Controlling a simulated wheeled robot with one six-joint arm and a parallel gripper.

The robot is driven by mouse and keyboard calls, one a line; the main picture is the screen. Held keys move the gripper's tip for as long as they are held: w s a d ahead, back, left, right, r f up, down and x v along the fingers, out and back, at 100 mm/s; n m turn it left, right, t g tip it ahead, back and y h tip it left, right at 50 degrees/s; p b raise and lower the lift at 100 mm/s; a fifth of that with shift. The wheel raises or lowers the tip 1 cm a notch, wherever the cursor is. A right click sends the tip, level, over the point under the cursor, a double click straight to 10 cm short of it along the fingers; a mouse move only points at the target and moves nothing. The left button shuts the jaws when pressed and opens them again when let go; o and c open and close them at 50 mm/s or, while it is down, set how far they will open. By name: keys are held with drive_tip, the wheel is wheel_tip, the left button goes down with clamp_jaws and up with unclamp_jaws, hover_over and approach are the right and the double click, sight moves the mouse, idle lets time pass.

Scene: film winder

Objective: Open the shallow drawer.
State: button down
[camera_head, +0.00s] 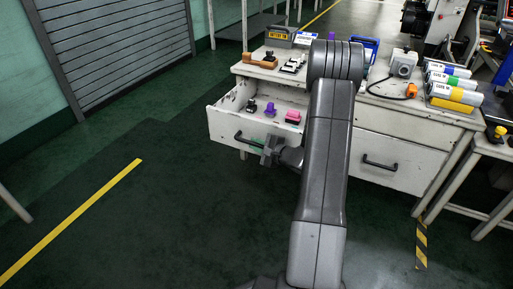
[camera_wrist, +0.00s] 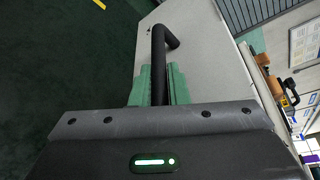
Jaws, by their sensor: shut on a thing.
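The shallow drawer (camera_head: 222,125) is the left one in the white worn workbench, and it stands pulled out from the bench front. Its inside shows a small black item (camera_head: 252,106), a purple item (camera_head: 270,109) and a pink item (camera_head: 293,117). My gripper (camera_head: 268,149) is at the drawer front, shut on the black drawer handle (camera_head: 245,140). In the wrist view, the green finger pads (camera_wrist: 158,85) close around the handle bar (camera_wrist: 158,55), against the pale drawer face (camera_wrist: 205,50). My arm hides the drawer's right part in the head view.
A second, deeper drawer with a black handle (camera_head: 380,164) is shut at the right. Film rolls (camera_head: 452,90), a grey device (camera_head: 403,63) and boxes (camera_head: 280,36) stand on the bench top. The dark green floor at left is clear, with a yellow line (camera_head: 75,218).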

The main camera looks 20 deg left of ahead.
drive_tip(key=shift+s, duration=0.25)
drive_tip(key=c, duration=1.4)
unclamp_jaws()
drive_tip(key=shift+d, duration=0.15)
drive_tip(key=p+v, duration=0.3)
drive_tip(key=v, duration=1)
drive_tip(key=shift+s+d, duration=0.15)
drive_tip(key=shift+d, duration=0.1)
drive_tip(key=shift+a, duration=0.1)
drive_tip(key=b+x, duration=0.3)
drive_tip(key=x, duration=1.1)
drive_tip(key=shift+r, duration=0.15)
drive_tip(key=shift+w+d, duration=0.2)
drive_tip(key=shift+w, duration=0.15)
